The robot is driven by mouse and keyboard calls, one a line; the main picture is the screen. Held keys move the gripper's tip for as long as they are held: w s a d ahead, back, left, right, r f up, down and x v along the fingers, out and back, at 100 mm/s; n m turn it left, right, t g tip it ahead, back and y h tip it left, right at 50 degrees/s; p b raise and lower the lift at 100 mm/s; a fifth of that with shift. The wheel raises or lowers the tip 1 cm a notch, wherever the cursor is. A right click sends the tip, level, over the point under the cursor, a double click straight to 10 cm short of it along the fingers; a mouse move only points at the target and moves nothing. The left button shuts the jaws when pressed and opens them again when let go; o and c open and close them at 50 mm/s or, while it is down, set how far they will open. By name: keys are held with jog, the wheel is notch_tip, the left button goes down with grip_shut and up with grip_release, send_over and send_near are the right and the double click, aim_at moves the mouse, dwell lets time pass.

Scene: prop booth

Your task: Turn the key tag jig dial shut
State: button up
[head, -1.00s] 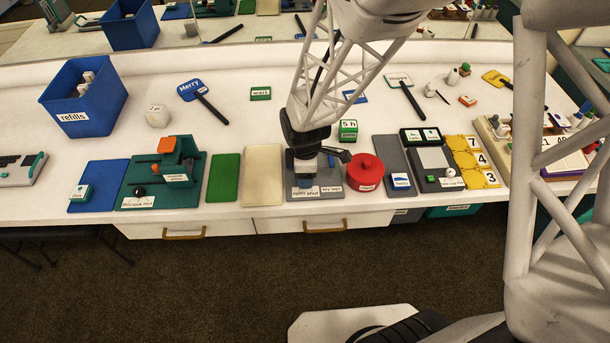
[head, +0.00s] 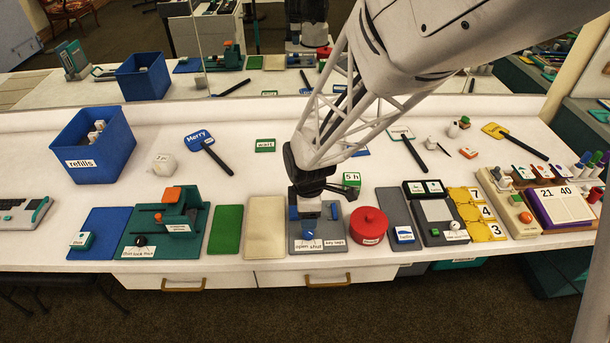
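The key tag jig is a grey base (head: 338,233) near the front edge of the table, with "open shut" and "key tags" labels along its front. A blue part (head: 308,229) shows on it just behind the "open shut" label; I cannot tell whether this is the dial. My gripper (head: 311,212) points down over the left and middle of the jig and hides much of it. Blue pieces show on both sides of the gripper's end. The fingertips are too small and covered to tell their opening, or whether they touch the dial.
A red round pot (head: 368,225) stands close to the jig's right side. A green "5 h" block (head: 351,180) is just behind. A cream mat (head: 265,232) lies to the left, beside a green mat (head: 225,229). A blue "refills" bin (head: 95,145) stands farther left.

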aim_at(308, 232)
jog(key=shift+n, duration=0.6)
jog(key=shift+f, duration=0.15)
jog(key=shift+f, duration=3.75)
jog(key=c, duration=0.9)
